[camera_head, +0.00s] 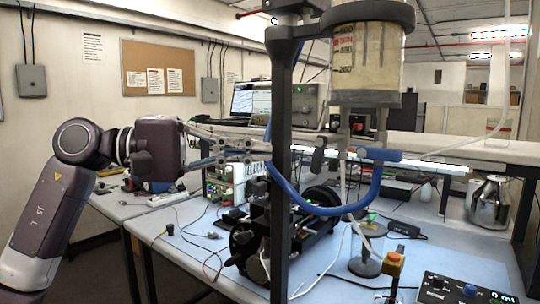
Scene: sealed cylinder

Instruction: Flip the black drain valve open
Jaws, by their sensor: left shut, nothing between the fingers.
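A clear cylinder (368,55) with printed markings is held upright by a black ring on a dark vertical post (283,90). Under its base is a small black valve lever (318,157), which I take for the drain valve; it points down and is small in view. A blue fitting (380,154) sits to its right, with a blue hose (310,207) looping to the left. My left gripper (262,147) reaches in from the left, its fingers shut and empty. Its tips end by the post, left of and apart from the black lever. My right gripper is out of view.
The post stands between my left gripper and the valve in the picture. A steel canister (488,203) stands at right. Loose cables cross the blue bench (190,235).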

